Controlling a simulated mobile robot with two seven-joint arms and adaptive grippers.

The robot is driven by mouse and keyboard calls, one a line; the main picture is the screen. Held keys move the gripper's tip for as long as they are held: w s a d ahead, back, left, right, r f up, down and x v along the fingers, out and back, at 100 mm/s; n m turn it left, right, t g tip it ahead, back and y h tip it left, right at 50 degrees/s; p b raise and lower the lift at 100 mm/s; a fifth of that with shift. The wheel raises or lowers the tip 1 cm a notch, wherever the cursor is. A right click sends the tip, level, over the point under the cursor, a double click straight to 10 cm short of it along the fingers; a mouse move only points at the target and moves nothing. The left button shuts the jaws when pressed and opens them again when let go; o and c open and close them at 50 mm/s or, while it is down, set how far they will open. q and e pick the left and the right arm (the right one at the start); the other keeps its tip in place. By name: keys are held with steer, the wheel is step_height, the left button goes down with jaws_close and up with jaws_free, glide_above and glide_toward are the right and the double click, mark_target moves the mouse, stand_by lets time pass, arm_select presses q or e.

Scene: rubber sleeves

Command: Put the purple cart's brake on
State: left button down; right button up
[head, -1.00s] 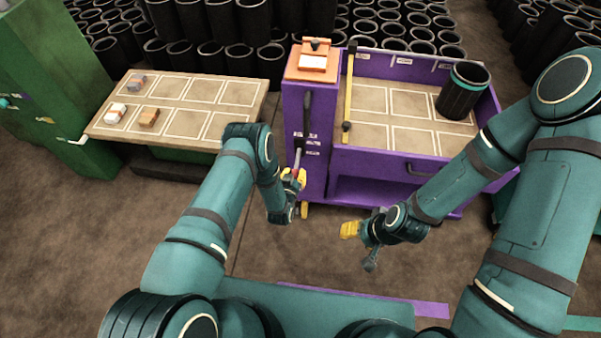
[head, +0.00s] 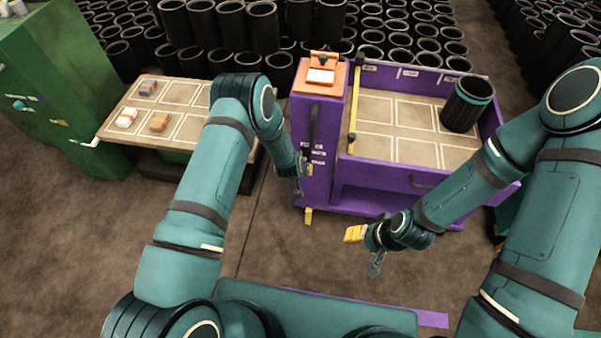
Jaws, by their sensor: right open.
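The purple cart (head: 370,201) stands ahead of me, with a tall narrow column (head: 301,112) on its left side. A small yellow part (head: 308,216) shows at the column's foot. My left gripper (head: 304,177) is in front of the column's lower face, just below the labels; its fingers are too small and turned away to read. Whether it touches anything cannot be told. My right gripper (head: 364,249) is open and empty, in front of the cart's lower front.
A black cylinder with a teal band (head: 466,104) stands in the cart's tray. An orange clipboard-like piece (head: 321,74) sits on the column. A table (head: 190,94) with small blocks is at left, beside a green cabinet (head: 60,90). Black tubes fill the back.

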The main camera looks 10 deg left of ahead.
arm_select(q)
steer(key=shift+w+r, duration=0.1)
stand_by(0.4)
steer(key=c, duration=0.7)
jaws_free()
steer(key=v, duration=1.2)
steer(key=shift+w+r, duration=0.15)
steer(key=shift+w, duration=0.05)
steer(key=s+g+h, duration=0.1)
steer(key=s, duration=0.6)
steer(key=s+d+r+g+h, duration=0.1)
steer(key=s+g, duration=0.1)
steer(key=s, duration=0.5)
steer(key=s+d+r+g, duration=0.1)
steer(key=s, duration=0.6)
steer(key=shift+s+n+g+h, duration=0.2)
steer(key=shift+n+g+h, duration=0.1)
steer(key=shift+h, duration=0.1)
